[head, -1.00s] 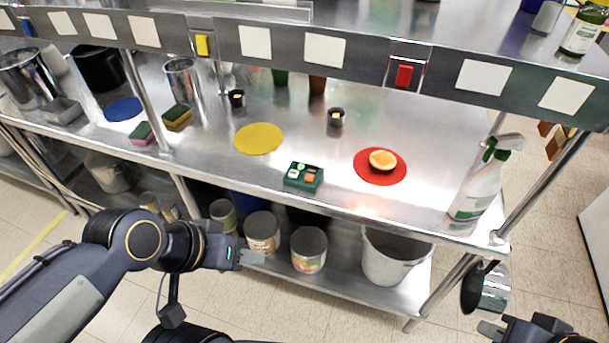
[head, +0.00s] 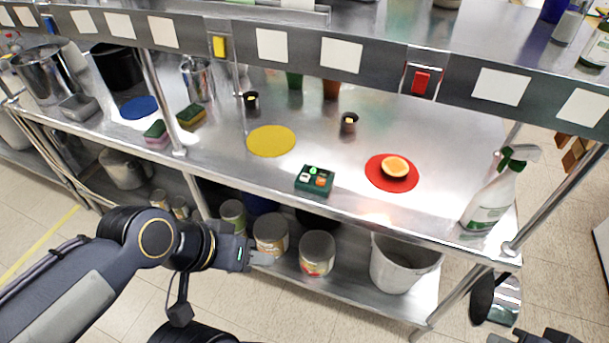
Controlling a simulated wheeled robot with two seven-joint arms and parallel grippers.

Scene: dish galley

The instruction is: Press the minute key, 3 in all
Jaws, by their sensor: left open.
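A small dark green box (head: 314,179) with several small coloured keys on top sits near the front edge of the steel counter. One key is orange (head: 321,181) and one is pale green; any markings are too small to read, so I cannot tell which is the minute key. My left gripper (head: 262,258) is open and empty, in front of and below the counter edge, left of the box and apart from it. Only the tip of my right gripper (head: 498,339) shows at the bottom edge, far right of the box; its jaw state is unclear.
A yellow disc (head: 271,141) lies behind the box to the left. A red disc (head: 378,180) with an orange-topped item (head: 395,167) lies to its right. A spray bottle (head: 490,200) stands at the right end. Cans and a white bucket (head: 402,268) fill the lower shelf.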

